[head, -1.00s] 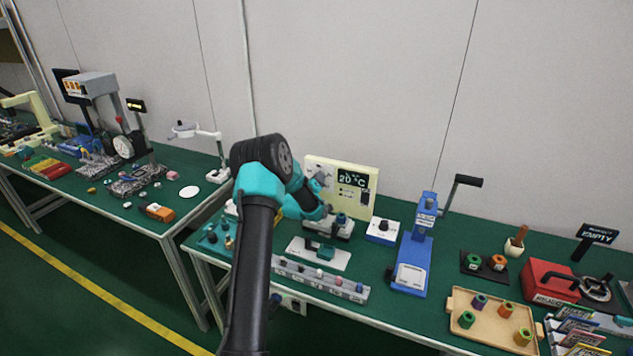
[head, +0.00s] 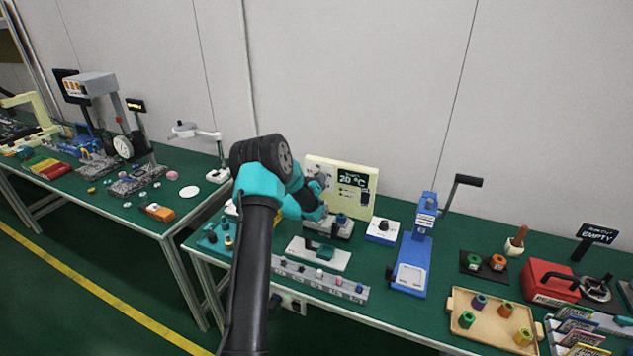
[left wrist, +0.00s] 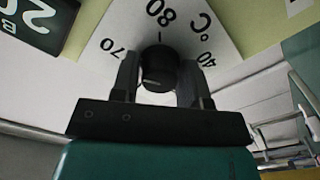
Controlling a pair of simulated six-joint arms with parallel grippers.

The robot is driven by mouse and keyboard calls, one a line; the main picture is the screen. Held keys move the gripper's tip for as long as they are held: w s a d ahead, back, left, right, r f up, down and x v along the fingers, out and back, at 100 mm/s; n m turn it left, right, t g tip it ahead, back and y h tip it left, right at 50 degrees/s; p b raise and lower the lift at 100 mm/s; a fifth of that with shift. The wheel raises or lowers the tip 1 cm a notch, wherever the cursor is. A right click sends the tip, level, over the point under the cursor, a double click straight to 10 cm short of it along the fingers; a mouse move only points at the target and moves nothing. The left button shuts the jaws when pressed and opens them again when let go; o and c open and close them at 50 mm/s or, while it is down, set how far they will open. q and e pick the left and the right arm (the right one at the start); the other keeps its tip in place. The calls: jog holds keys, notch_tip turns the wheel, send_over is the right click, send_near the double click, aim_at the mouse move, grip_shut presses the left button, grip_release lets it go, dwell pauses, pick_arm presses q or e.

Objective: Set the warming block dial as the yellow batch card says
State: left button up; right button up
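The warming block's cream panel (head: 367,203) stands upright at the back of the bench in the head view. Its dark display (head: 353,180) reads 20 °C. The 80 tick is above the knob; the knob's own pointer is unclear. My left gripper (left wrist: 160,80) has one finger on each side of the knob and appears closed on it. Batch cards (head: 580,338) stand at the lower right, their writing unreadable from here. My right gripper is not visible.
A white box with a black knob (head: 382,231) and a blue hand press (head: 415,250) stand to the right. A wooden tray (head: 490,338) is farther right.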

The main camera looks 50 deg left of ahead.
pick_arm(q)
jog(key=o, duration=0.3)
jog(key=shift+s, duration=0.1)
jog(key=v, duration=1.7)
jog(key=shift+s, duration=0.1)
